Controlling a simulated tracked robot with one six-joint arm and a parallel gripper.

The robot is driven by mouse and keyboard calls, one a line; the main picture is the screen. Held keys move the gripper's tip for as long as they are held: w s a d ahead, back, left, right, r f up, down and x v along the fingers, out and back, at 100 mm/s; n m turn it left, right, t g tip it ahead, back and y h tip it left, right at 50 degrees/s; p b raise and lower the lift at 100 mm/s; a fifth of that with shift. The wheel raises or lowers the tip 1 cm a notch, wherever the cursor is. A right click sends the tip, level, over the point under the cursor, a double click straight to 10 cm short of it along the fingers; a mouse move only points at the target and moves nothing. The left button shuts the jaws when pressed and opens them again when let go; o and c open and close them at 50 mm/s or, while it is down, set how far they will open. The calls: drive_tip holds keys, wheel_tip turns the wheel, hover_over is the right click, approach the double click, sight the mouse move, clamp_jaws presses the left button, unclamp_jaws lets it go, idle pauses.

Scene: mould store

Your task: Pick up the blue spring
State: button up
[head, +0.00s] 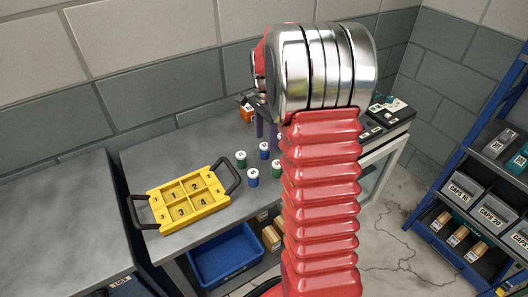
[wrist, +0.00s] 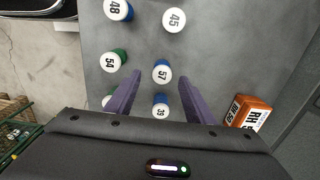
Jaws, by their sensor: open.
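Several small cylinders with numbered white tops stand on the grey bench; which one is the spring is not clear. In the wrist view, the blue one marked 57 (wrist: 161,74) lies between my fingertips as seen from above. Another blue one, marked 39 (wrist: 160,108), shows between the fingers nearer the palm, and blue 48 (wrist: 118,10) is farther off. My gripper (wrist: 160,77) is open, its purple fingers spread, with no visible grip on anything. In the head view, my gripper is mostly hidden by my arm; a blue cylinder (head: 264,151) stands left of it.
Green cylinder 54 (wrist: 113,61) and cylinder 45 (wrist: 174,20) stand close by. An orange box (wrist: 248,113) is right of my fingers. A yellow tray (head: 207,210) with numbered compartments sits on the bench (head: 190,140). A blue bin (head: 225,256) is below.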

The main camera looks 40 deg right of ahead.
sight(264, 145)
drive_tip(key=shift+w+f, duration=0.2)
drive_tip(key=shift+f, duration=2.4)
drive_tip(key=shift+c, duration=0.7)
drive_tip(key=c, duration=1)
